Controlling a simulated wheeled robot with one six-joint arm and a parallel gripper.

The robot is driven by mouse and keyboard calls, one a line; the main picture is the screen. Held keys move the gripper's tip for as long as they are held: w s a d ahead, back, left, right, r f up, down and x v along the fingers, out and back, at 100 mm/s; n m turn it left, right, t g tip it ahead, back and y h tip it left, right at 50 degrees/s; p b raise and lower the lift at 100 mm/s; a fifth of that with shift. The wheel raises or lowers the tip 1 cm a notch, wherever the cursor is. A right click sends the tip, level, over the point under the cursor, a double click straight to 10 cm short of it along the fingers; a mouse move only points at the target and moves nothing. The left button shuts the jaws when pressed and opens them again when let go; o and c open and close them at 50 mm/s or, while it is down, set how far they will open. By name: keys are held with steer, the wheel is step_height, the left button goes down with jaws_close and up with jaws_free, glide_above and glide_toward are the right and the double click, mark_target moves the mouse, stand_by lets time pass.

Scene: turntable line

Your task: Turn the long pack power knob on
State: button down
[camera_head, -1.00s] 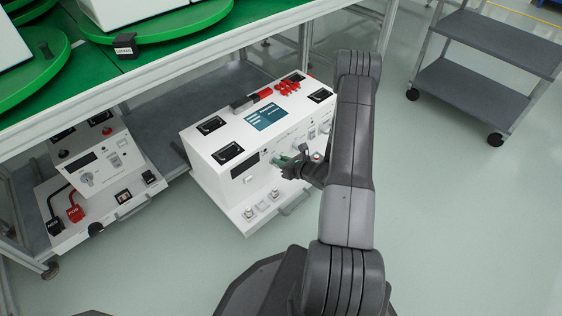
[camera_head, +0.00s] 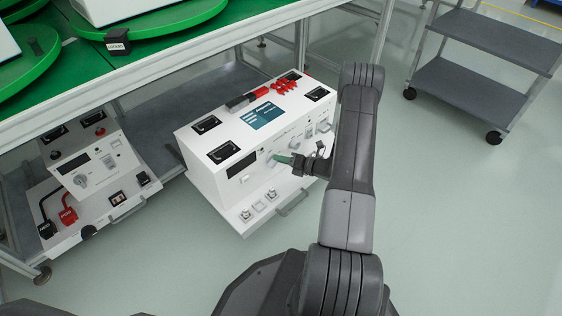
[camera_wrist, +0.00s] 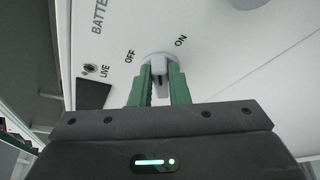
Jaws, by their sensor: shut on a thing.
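The long white battery unit (camera_head: 200,158) stands on the lower shelf, its sloped front panel facing me. My gripper (camera_head: 286,159) reaches that panel from the right, its green fingers at the power knob (camera_head: 271,163). In the wrist view, the two green fingers of my gripper (camera_wrist: 158,84) are shut on either side of the pale grey knob (camera_wrist: 159,63). "OFF" is printed left of the knob and "ON" to its upper right. The knob's grip stands roughly upright in the picture, between the two labels. Its exact pointing is partly hidden by the fingers.
A smaller white unit (camera_head: 90,165) with black and red plugs stands to the left. A green-topped table (camera_head: 85,75) with turntables is above. A grey cart (camera_head: 480,80) stands at the back right. The floor on the right is clear.

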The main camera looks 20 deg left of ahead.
steer(key=shift+w+f+m+g+y+b, duration=0.1)
steer(key=shift+f+m+g+y+b, duration=0.2)
steer(key=shift+m+y+b, duration=0.7)
steer(key=shift+w+f+m+g+y+b, duration=0.1)
steer(key=shift+f+m+y+b, duration=0.2)
steer(key=shift+m, duration=1.4)
steer(key=c, duration=1.4)
jaws_free()
steer(key=shift+d, duration=0.15)
steer(key=d+p, duration=0.3)
steer(key=d, duration=1)
steer(key=shift+d+f+p, duration=0.1)
steer(key=shift+d+p, duration=0.2)
steer(key=shift+d, duration=0.05)
steer(key=shift+a, duration=0.15)
